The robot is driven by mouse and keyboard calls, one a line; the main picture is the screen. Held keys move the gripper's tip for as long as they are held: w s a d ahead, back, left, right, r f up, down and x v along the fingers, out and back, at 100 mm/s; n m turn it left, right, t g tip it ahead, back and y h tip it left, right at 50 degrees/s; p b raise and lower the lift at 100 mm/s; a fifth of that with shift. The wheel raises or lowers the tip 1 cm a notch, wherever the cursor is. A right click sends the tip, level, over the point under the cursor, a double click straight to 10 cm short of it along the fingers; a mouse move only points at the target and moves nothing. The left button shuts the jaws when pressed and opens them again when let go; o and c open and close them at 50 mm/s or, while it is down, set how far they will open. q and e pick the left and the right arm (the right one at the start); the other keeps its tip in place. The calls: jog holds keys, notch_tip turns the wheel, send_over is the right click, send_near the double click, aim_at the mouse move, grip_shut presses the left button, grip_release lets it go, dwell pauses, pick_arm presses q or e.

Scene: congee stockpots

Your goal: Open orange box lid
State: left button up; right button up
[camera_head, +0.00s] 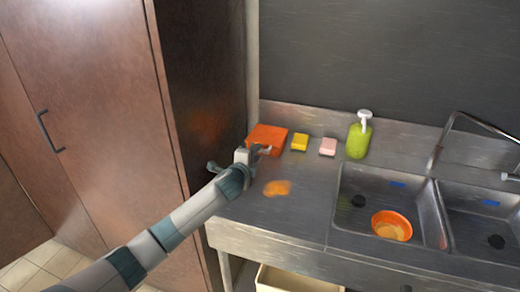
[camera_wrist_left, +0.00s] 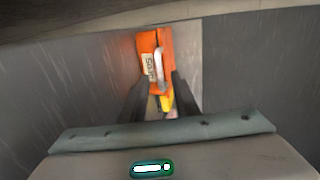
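The orange box (camera_head: 268,138) sits at the back left of the steel counter, its lid apparently down. In the left wrist view the box (camera_wrist_left: 146,46) shows lettering on a pale label and a whitish curved piece (camera_wrist_left: 158,62), perhaps a handle or latch. My left gripper (camera_head: 260,151) is at the near side of the box. In the wrist view its two dark fingers (camera_wrist_left: 158,82) stand apart, with the box ahead between and beyond their tips. I cannot tell whether they touch it. My right gripper is in neither view.
A yellow block (camera_head: 300,143), a pink block (camera_head: 328,147) and a green pump bottle (camera_head: 358,138) stand right of the box. A double sink holds an orange bowl (camera_head: 391,224). A tall brown cabinet (camera_head: 200,90) borders the left. The front counter is mostly clear.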

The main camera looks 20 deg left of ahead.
pick_arm(q)
send_near(266, 138)
jog(key=shift+w+d+f, duration=0.2)
jog(key=shift+w+f, duration=0.9)
jog(key=shift+f, duration=0.15)
jog(key=shift+s, duration=0.1)
grip_shut()
